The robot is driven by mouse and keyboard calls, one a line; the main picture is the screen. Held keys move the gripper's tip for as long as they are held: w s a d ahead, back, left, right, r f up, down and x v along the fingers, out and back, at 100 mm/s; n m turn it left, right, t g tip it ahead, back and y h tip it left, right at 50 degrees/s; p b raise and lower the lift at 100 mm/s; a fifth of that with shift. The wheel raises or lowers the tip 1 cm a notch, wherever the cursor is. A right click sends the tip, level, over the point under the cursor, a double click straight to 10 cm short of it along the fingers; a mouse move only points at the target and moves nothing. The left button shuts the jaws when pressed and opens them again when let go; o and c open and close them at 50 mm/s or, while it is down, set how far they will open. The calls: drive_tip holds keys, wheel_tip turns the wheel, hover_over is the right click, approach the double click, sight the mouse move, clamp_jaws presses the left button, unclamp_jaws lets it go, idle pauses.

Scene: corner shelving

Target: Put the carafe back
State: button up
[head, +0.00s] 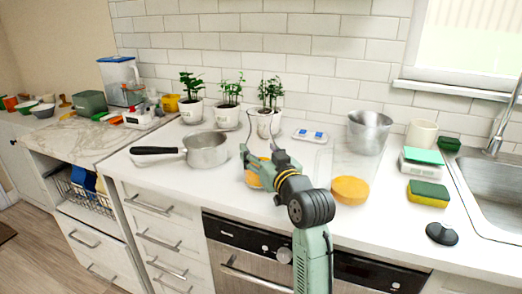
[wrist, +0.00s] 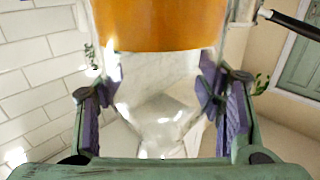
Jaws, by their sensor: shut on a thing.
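The carafe (head: 254,180) is clear glass with orange contents low in it. It stands about upright near the counter's front half, in the middle of the head view. My gripper (head: 262,166) is shut around its side. In the wrist view the orange part of the carafe (wrist: 160,25) fills the top, with clear glass below it. The purple finger pads of my gripper (wrist: 165,105) lie on either side of the glass. My gripper hides part of the carafe in the head view. I cannot tell whether its base touches the counter.
A second clear vessel with orange contents (head: 350,190) stands close to the right. A saucepan (head: 206,149) is to the left, potted plants (head: 229,115) behind.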

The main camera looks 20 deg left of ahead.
idle(0.3)
drive_tip(key=shift+f, duration=0.15)
drive_tip(key=o, duration=1.9)
drive_tip(key=shift+f, duration=0.1)
drive_tip(key=shift+o, duration=0.2)
